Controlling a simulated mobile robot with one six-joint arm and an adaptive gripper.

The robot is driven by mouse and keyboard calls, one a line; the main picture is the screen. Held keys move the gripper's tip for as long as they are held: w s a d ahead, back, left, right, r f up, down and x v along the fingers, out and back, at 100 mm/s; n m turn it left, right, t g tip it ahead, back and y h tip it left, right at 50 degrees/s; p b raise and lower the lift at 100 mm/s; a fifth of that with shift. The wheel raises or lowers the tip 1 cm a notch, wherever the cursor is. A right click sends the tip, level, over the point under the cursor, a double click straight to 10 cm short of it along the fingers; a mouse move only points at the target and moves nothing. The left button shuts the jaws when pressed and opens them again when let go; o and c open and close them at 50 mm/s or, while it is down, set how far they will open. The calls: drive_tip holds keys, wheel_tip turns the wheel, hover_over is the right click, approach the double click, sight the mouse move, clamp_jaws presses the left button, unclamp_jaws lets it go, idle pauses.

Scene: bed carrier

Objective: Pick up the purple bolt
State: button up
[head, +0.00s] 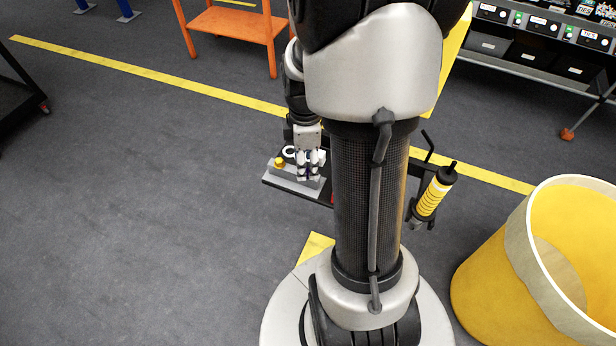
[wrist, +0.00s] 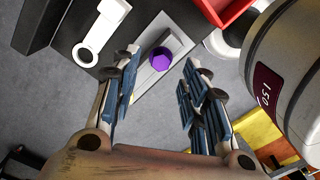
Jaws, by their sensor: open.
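The purple bolt (wrist: 160,59) shows its hexagonal head in the wrist view, on a light grey slab (wrist: 187,27). My gripper (wrist: 158,82) is open, with its two blue-padded fingers on either side of the bolt in the picture. Whether the fingertips are level with the bolt or above it I cannot tell. In the head view my gripper (head: 308,176) is over the grey slab (head: 285,181), and a small purple patch shows between the fingers.
A white ring-ended part (wrist: 88,50) lies left of the bolt, and a red bin (wrist: 222,8) is close at upper right. A yellow knob (head: 279,162) sits on the slab. A large yellow barrel (head: 500,275) stands at right.

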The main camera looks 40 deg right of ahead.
sight(308, 177)
wheel_tip(308, 177, down, 3)
drive_tip(key=shift+r, duration=0.2)
drive_tip(key=shift+r, duration=0.1)
drive_tip(key=shift+c, duration=0.3)
clamp_jaws()
